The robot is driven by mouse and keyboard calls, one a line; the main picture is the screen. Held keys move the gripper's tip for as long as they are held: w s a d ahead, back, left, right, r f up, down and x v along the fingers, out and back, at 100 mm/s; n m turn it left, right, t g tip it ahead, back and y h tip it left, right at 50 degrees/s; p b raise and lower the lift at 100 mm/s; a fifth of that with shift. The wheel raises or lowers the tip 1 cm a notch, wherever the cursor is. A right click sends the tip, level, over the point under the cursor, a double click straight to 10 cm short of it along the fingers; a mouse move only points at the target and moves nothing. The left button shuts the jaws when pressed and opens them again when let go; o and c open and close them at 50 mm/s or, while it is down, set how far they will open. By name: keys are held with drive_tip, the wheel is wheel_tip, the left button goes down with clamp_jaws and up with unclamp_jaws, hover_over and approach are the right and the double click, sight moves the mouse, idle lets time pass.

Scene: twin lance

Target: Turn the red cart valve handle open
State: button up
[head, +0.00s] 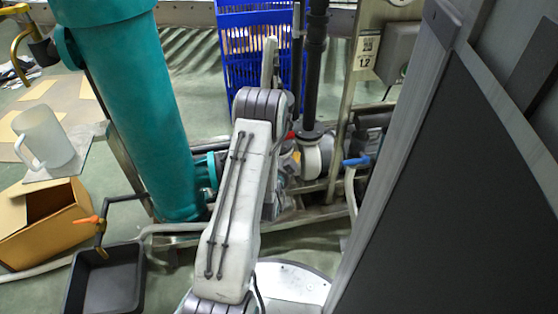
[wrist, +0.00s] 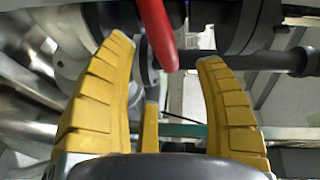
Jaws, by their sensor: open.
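The red valve handle (wrist: 158,32) hangs down from the top middle of the wrist view. Its rounded lower end lies beyond and between the tips of my gripper (wrist: 166,62). My gripper's yellow fingers are spread apart, and I see no contact with the handle. In the head view only a small red bit (head: 290,135) shows just right of my arm, probably part of the handle. My arm hides most of the valve area and my gripper there.
A large teal cylinder (head: 140,110) stands left of my arm, and a dark grey panel (head: 450,210) fills the right. A blue lever (head: 357,161) sits on nearby pipework. A black tray (head: 105,280), cardboard box (head: 45,220) and white mug (head: 45,138) are at left.

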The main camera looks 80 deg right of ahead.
drive_tip(key=shift+a+r, duration=0.2)
drive_tip(key=shift+a, duration=1.25)
drive_tip(key=shift+a+r, duration=0.15)
drive_tip(key=shift+a, duration=1.3)
drive_tip(key=shift+o, duration=0.3)
